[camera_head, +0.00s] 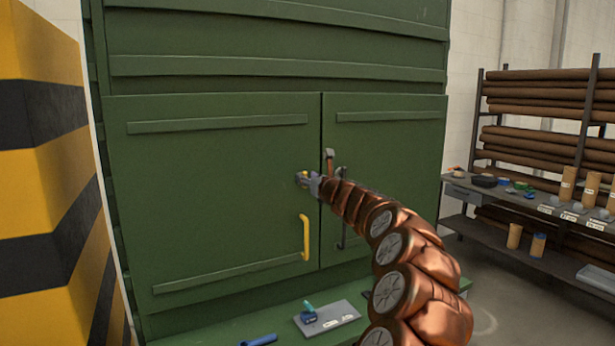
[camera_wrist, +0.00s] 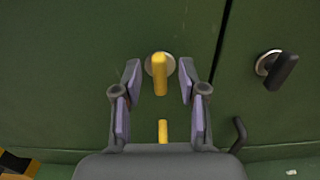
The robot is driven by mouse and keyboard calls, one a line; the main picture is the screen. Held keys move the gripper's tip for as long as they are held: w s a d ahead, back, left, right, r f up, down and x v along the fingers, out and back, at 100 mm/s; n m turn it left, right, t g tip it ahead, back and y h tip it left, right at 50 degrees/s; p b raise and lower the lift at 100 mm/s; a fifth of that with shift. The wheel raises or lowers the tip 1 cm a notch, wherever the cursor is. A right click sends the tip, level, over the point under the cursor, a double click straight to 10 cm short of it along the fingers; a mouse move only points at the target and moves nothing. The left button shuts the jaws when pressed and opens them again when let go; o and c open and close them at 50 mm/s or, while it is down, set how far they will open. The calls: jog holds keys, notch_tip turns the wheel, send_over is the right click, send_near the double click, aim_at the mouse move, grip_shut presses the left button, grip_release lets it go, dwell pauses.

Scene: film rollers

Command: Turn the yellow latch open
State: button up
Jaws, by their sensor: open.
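The yellow latch (camera_wrist: 160,75) sits on a round pale base on the left green door, in the wrist view. Its lever points down in that picture. My gripper (camera_wrist: 158,82) is open, with one purple-padded finger on each side of the latch and a visible gap on both sides. In the head view my gripper (camera_head: 308,181) reaches the left door near its right edge, and the latch shows only as a small yellow bit (camera_head: 304,174), mostly hidden by the gripper. Whether the fingers touch the door cannot be told.
A yellow handle (camera_head: 305,237) is below the latch on the left door (camera_head: 200,200). The right door has a dark latch (camera_wrist: 280,69) and a dark handle (camera_head: 341,232). A ledge below holds a grey plate (camera_head: 340,322) and a blue item (camera_head: 260,340). Shelves stand right.

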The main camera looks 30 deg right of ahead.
jog(key=shift+w, duration=0.4)
grip_shut()
